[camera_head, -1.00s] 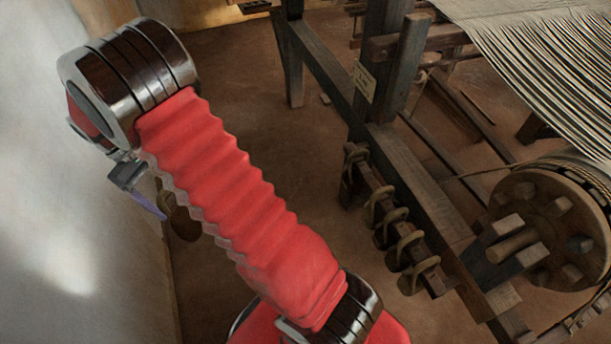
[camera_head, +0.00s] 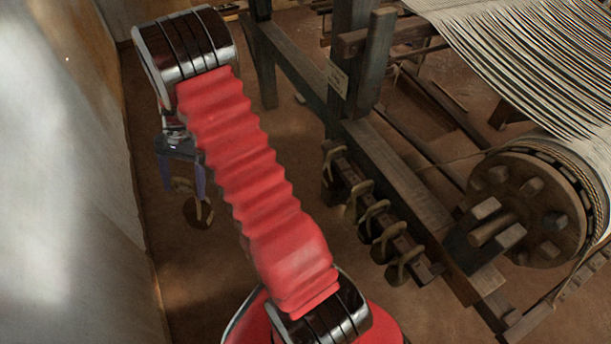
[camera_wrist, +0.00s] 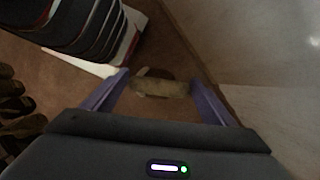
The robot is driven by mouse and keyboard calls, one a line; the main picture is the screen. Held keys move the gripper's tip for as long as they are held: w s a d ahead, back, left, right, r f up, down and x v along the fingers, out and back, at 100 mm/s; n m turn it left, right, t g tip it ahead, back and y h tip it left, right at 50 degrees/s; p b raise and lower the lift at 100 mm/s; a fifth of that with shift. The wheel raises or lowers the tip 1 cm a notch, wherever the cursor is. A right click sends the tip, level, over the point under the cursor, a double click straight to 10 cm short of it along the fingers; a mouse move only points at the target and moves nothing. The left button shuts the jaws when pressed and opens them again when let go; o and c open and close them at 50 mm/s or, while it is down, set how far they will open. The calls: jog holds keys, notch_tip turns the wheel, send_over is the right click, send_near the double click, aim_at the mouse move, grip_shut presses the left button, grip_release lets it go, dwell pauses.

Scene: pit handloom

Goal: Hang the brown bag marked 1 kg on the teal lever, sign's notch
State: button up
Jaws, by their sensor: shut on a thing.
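My gripper (camera_head: 182,184) hangs below the arm's far end at the left, beside the wall. Its purple fingers are shut on a brown bag (camera_head: 198,213), which hangs below them by its tan loop; no mark on it can be read. In the wrist view the tan loop (camera_wrist: 160,88) spans between the fingertips (camera_wrist: 162,80), and the darker bag body shows little. I cannot make out a teal lever or a notch for certain.
Several similar looped weights or bags (camera_head: 374,222) hang along a rail beside the loom's beam (camera_head: 405,185). A big wooden wheel (camera_head: 530,207) stands at the right, under stretched threads (camera_head: 510,60). The wall (camera_head: 70,190) is close at the left. Floor (camera_head: 285,150) between arm and loom is clear.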

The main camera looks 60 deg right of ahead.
jog(key=s+d+f+m+t+h, duration=0.25)
jog(key=s+d+m, duration=0.35)
jog(key=d+m, duration=0.45)
jog(key=s+d+f+m+t+h, duration=0.1)
jog(key=s+d+f+m+t, duration=0.25)
jog(key=s+d+m, duration=0.65)
jog(key=s+d+f+m+h, duration=0.3)
jog(key=s+d+m, duration=0.3)
jog(key=s+m, duration=0.1)
jog(key=shift+s+d+g, duration=0.3)
jog(key=shift+s, duration=0.3)
jog(key=shift+w+a, duration=0.15)
jog(key=w+a, duration=0.7)
jog(key=a, duration=0.5)
jog(key=shift+w+a+r, duration=0.15)
jog(key=shift+a+r, duration=0.15)
jog(key=shift+r, duration=0.15)
dwell(0.8)
